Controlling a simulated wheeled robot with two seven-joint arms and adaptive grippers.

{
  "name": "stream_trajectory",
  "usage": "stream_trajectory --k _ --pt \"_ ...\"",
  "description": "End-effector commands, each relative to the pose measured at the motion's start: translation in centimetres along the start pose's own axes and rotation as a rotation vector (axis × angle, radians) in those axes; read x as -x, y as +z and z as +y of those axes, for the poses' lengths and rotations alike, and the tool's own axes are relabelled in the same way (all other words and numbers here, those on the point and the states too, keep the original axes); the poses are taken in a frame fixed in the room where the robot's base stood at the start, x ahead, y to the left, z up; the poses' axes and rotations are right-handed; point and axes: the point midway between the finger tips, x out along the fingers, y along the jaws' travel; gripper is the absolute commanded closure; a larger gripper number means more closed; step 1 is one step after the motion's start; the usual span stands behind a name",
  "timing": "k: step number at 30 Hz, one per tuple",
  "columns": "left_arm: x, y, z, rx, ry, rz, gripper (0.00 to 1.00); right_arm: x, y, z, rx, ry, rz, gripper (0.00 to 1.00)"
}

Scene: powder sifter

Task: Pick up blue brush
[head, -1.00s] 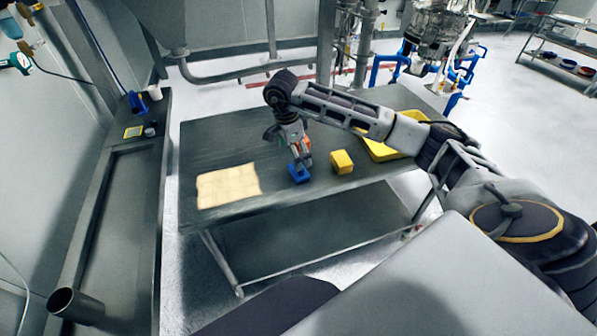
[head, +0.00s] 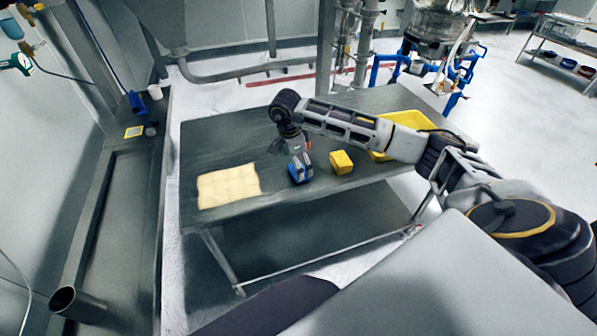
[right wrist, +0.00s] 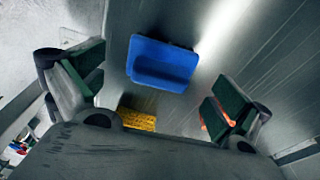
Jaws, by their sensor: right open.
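The blue brush (head: 294,179) lies on the grey metal table near its front edge, between the cream cloth and a yellow block. In the right wrist view the blue brush (right wrist: 163,65) lies between the two finger directions, a little ahead of the fingertips. My right gripper (head: 300,166) points down just over it and hides part of it in the head view. In the wrist view my right gripper (right wrist: 157,84) is open, with clear space on both sides of the brush. My left gripper is in no view.
A yellow block (head: 341,162) stands close to the right of the brush. A yellow tray (head: 412,119) is farther back right, partly behind my arm. A cream cloth (head: 228,186) lies to the left. An orange thing (right wrist: 215,122) shows by the right finger.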

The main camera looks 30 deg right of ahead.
Motion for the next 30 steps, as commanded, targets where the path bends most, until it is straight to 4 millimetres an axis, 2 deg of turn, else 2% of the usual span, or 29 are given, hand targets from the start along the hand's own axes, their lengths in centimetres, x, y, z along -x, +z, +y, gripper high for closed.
stream_trajectory --k 5,9,16,25,30 --pt "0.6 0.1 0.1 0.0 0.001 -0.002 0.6 -1.9 0.0 0.0 -0.001 0.003 0.0 0.0" --pt "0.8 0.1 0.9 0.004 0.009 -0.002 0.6 -3.0 0.0 -0.1 -0.001 0.001 0.0 0.0" --pt "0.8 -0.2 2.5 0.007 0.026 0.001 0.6 -3.3 0.0 -0.1 0.0 0.0 0.0 0.0" --pt "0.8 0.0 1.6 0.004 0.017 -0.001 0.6 -3.3 0.0 -0.1 0.0 0.0 0.0 0.0" --pt "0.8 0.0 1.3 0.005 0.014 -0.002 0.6 -3.3 0.0 -0.1 0.0 0.0 0.0 0.21"
